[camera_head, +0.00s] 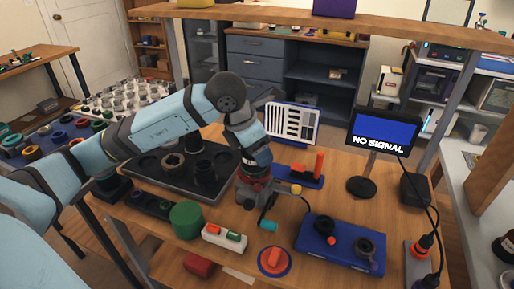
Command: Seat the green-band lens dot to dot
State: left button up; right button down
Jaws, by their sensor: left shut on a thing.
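My left gripper (252,188) points down over the middle of the table, beside the right edge of the black tray. It is shut on a small dark part, mostly hidden by the fingers; I cannot tell whether it is the green-band lens. A blue fixture (338,244) at the front right carries a dark round piece with a red spot (324,226) and a dark ring-like piece (363,246). The alignment dots are too small to make out. My right gripper is out of view.
The black tray (147,180) holds several dark round parts. A green cylinder (186,220), a white box (224,239), a teal piece (268,226) and a red-topped disc (273,261) stand in front. A monitor (384,131) reads "NO SIGNAL"; cables run along the right edge.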

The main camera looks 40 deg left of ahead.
pick_arm(q)
jog(key=o, duration=1.2)
jog(key=v, duration=0.3)
jog(key=shift+w+r, duration=0.1)
jog(key=p+v, duration=0.1)
jog(key=v, duration=0.9)
jog(key=shift+r, duration=0.35)
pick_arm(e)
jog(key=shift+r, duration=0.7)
pick_arm(q)
jog(key=shift+s+a+f, duration=0.1)
jog(key=shift+s, duration=0.15)
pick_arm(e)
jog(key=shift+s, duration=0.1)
